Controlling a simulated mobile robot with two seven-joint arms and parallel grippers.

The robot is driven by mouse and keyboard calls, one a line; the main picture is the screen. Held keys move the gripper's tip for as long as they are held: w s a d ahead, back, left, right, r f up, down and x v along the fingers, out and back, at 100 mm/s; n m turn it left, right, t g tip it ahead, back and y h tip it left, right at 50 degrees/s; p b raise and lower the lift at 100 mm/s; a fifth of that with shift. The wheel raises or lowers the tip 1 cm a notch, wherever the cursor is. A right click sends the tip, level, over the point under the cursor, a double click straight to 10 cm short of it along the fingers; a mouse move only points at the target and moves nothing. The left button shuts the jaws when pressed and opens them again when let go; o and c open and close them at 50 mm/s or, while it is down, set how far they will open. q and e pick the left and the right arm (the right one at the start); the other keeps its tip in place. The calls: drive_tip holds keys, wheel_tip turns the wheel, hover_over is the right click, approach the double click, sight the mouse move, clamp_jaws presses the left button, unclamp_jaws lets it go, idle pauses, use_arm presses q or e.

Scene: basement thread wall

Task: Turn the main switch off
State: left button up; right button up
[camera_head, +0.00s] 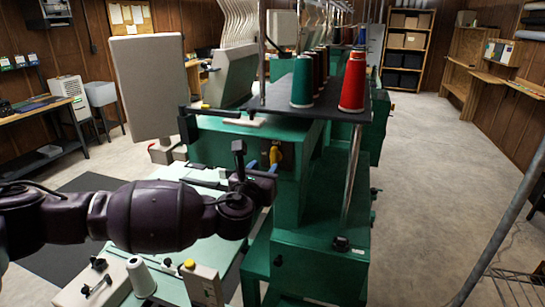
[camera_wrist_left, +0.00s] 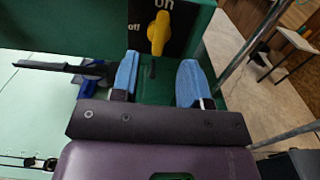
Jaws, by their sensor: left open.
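The main switch is a yellow knob (camera_wrist_left: 158,33) on a black plate (camera_wrist_left: 182,38) marked "on" at the top and "off" at the left. The knob stands roughly upright, with its upper end toward "on". In the head view the yellow knob (camera_head: 275,155) shows on the green machine's side, partly behind my gripper. My left gripper (camera_wrist_left: 158,80) is open, with its two blue fingers apart and empty. The knob lies just beyond the gap between the fingertips. In the head view the left gripper (camera_head: 263,168) is close in front of the switch. My right gripper is not in view.
The green machine (camera_head: 315,240) carries a dark shelf with red (camera_head: 353,82) and teal (camera_head: 302,82) thread cones above the switch. A grey panel (camera_head: 147,85) stands left of it. A black lever (camera_wrist_left: 60,68) sits left of the fingers. The floor (camera_head: 430,190) at right is open.

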sight(272, 158)
use_arm(q)
drive_tip(key=shift+p+x, duration=0.45)
drive_tip(key=shift+x, duration=3)
drive_tip(key=shift+f, duration=0.1)
drive_tip(key=c, duration=0.6)
